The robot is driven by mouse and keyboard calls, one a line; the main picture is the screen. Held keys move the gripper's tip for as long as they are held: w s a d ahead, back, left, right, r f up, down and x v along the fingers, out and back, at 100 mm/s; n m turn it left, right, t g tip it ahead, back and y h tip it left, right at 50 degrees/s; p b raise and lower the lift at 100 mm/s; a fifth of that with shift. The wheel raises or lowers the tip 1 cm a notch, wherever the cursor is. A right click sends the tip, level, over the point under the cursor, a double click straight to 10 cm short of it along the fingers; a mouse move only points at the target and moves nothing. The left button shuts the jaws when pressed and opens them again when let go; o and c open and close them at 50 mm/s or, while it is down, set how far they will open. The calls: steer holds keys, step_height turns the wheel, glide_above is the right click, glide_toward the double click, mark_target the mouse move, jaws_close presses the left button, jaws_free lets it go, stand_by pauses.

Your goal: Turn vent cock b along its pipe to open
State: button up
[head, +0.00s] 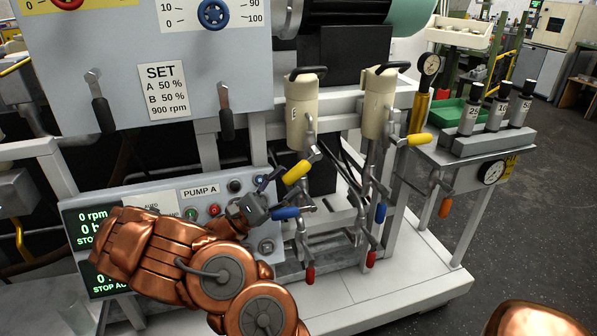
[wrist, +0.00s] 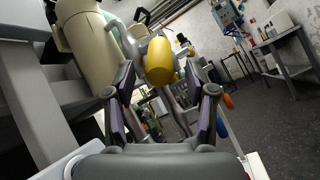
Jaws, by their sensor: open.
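Two yellow-handled cocks sit by the cream canisters. The left yellow handle (head: 297,172) slants down to the left, towards my gripper; the right yellow handle (head: 419,139) points right, nearly level. No letter is readable that tells which is vent cock b. My gripper (head: 274,197) is open and empty, just left of and below the left yellow handle. In the wrist view a yellow handle (wrist: 159,61) appears end-on ahead, between and slightly above the open fingertips (wrist: 170,82), apart from them as far as I can tell. Its pipe joint is partly hidden behind it.
The left canister (head: 301,112) and right canister (head: 378,104) stand close together. The pump panel (head: 180,200) lies behind my arm. Open floor lies right.

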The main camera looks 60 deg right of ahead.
steer(key=shift+v, duration=2.85)
